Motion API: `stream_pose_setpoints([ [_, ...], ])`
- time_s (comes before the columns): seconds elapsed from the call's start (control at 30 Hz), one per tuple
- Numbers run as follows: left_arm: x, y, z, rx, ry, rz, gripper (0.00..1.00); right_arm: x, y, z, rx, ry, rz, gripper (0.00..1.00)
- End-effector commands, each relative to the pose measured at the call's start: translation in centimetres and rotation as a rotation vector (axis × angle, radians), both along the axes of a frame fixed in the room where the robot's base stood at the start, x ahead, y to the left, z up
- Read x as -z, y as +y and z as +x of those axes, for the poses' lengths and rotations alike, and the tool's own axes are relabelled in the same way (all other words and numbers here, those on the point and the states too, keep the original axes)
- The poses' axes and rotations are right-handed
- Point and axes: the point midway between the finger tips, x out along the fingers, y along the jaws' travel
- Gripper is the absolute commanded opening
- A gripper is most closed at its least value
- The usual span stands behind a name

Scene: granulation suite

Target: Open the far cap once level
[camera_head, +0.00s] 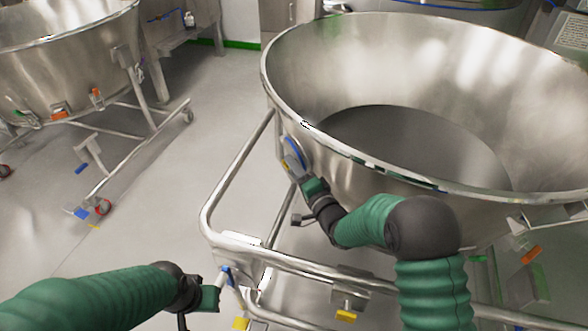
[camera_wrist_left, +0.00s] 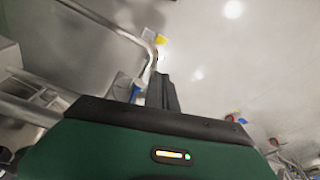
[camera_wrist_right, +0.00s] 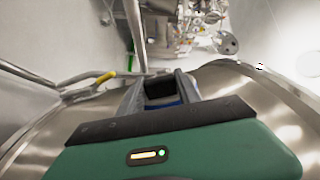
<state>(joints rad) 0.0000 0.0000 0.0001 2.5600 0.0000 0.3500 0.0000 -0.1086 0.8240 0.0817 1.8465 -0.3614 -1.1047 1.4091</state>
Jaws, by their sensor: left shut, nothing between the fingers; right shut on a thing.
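A large steel bowl (camera_head: 290,95) stands in a tubular frame. On its outer left wall is a blue-rimmed round cap (camera_head: 294,150), which looks like the far cap. My right gripper (camera_head: 293,168) is at this cap and shut on it; the fingers hide part of it. In the right wrist view, blue shows between the right fingers (camera_wrist_right: 164,88). My left gripper (camera_head: 224,277) is shut and empty, beside a blue and white fitting at the frame's front corner. In the left wrist view, its closed fingers (camera_wrist_left: 160,90) point along the floor.
The frame's steel rail (camera_head: 215,205) runs between the left arm and the bowl. A second steel bowl (camera_head: 70,60) on a wheeled stand is at the upper left. Yellow and orange pedals sit low around the frame. The grey floor (camera_head: 160,190) between the two stands is clear.

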Motion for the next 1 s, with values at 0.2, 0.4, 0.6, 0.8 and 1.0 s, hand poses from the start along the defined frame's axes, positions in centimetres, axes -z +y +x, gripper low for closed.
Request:
stream_pose_setpoints([
  [0.2, 0.0, 0.0, 0.0, 0.000, 0.000, 0.000, 0.00, 0.3, 0.0, -0.1, 0.000, 0.006, -0.003, 0.00],
  [0.4, 0.0, 0.0, 0.0, 0.000, 0.000, 0.000, 0.00, 0.3, 0.0, -0.1, -0.001, 0.007, -0.004, 0.00],
  [0.6, 0.0, 0.0, 0.0, 0.000, 0.000, 0.000, 0.00, 0.5, 0.4, -0.2, -0.003, 0.008, -0.003, 0.00],
  [0.8, 0.0, 0.0, 0.0, 0.000, 0.000, 0.000, 0.00, 0.6, 0.8, -0.3, -0.006, 0.010, -0.003, 0.00],
  [1.0, 0.0, 0.0, 0.0, 0.000, 0.000, 0.000, 0.00, 0.7, 1.3, -0.5, -0.009, 0.011, -0.002, 0.00],
])
